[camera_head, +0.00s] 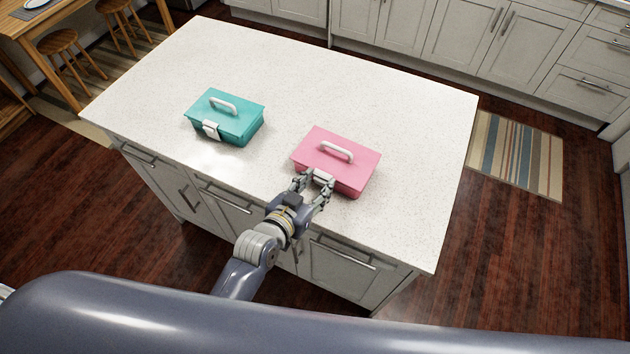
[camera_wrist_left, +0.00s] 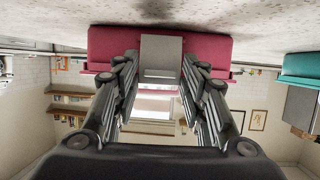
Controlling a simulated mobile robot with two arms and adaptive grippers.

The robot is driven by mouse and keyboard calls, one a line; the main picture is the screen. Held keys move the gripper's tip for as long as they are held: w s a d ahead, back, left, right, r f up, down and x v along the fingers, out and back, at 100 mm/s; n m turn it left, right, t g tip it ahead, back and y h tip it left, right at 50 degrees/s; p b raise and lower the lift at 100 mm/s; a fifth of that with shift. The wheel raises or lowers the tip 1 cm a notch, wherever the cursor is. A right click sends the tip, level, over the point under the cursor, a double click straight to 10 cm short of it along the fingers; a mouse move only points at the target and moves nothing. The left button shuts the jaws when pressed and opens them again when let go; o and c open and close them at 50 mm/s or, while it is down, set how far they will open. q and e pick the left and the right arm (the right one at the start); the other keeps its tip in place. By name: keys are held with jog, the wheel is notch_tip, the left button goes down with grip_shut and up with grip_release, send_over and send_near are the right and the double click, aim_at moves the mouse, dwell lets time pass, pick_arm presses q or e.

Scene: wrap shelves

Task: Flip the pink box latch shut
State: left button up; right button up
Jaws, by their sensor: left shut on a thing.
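The pink box (camera_head: 338,158) stands on the white countertop with its lid down and a white handle on top. Its pale latch (camera_head: 322,176) is on the front side. In the left wrist view the latch (camera_wrist_left: 161,58) shows as a grey plate against the pink box (camera_wrist_left: 110,45). My left gripper (camera_head: 316,182) is at the box's front, with one finger on each side of the latch, shut on it. The fingers partly cover the latch, and I cannot tell whether it is fully flat against the box. My right gripper is not in view.
A teal box (camera_head: 226,118) with a white latch (camera_head: 211,130) stands to the left on the same countertop (camera_head: 400,110). The counter is clear behind and to the right of the pink box. Drawers and handles line the island's front below my arm.

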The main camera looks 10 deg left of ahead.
pick_arm(q)
jog(key=o, duration=0.8)
jog(key=v, duration=1.2)
